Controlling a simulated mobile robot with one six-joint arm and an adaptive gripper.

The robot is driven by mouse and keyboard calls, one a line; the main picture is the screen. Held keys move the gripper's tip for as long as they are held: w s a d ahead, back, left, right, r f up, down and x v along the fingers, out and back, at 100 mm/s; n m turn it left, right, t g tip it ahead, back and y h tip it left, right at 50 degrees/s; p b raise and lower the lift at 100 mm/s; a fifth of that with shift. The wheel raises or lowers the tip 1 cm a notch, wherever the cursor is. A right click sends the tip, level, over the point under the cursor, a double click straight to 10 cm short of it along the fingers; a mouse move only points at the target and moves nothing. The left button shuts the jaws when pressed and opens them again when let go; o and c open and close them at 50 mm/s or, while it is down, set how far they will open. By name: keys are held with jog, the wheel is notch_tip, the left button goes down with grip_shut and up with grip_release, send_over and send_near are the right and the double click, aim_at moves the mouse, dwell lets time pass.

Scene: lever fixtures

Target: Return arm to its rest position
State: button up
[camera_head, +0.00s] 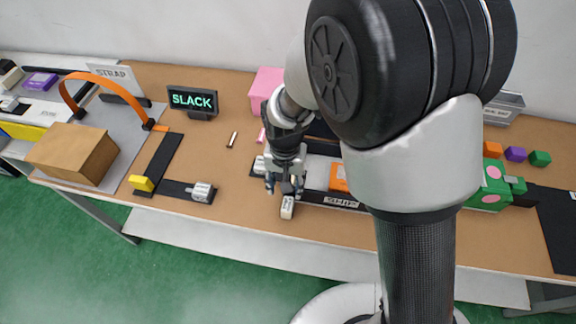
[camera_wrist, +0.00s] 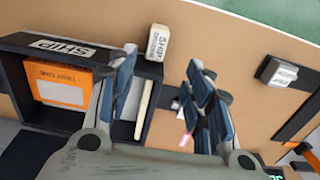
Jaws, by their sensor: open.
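My gripper (camera_head: 285,186) hangs over the table's front middle, pointing down. In the wrist view, my gripper (camera_wrist: 160,95) has its two blue-grey fingers spread wide, with nothing held between them. A small white labelled block (camera_head: 287,207) lies just in front of the gripper at the table's front edge. In the wrist view the white block (camera_wrist: 158,42) sits beside the corner of a black tray (camera_wrist: 112,58) marked SHIP, apart from the fingers. An orange box labelled TRAY ONE (camera_wrist: 65,87) lies in the tray. My upper arm hides part of the table's middle right.
A pink box (camera_head: 268,88) stands behind. Coloured cubes (camera_head: 515,154) and a green block (camera_head: 492,190) are right. Bare tabletop (camera_head: 215,150) lies left of the gripper.

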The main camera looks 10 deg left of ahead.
jog(key=s+d+r+t, duration=0.1)
jog(key=d+r, duration=0.5)
jog(key=r, duration=0.2)
jog(key=s+d+r+t, duration=0.1)
jog(key=s+d+r, duration=0.1)
jog(key=d+r, duration=0.55)
jog(key=s+d+r+t, duration=0.2)
jog(key=s+d+r, duration=0.6)
jog(key=s, duration=0.3)
jog(key=shift+s+t, duration=0.3)
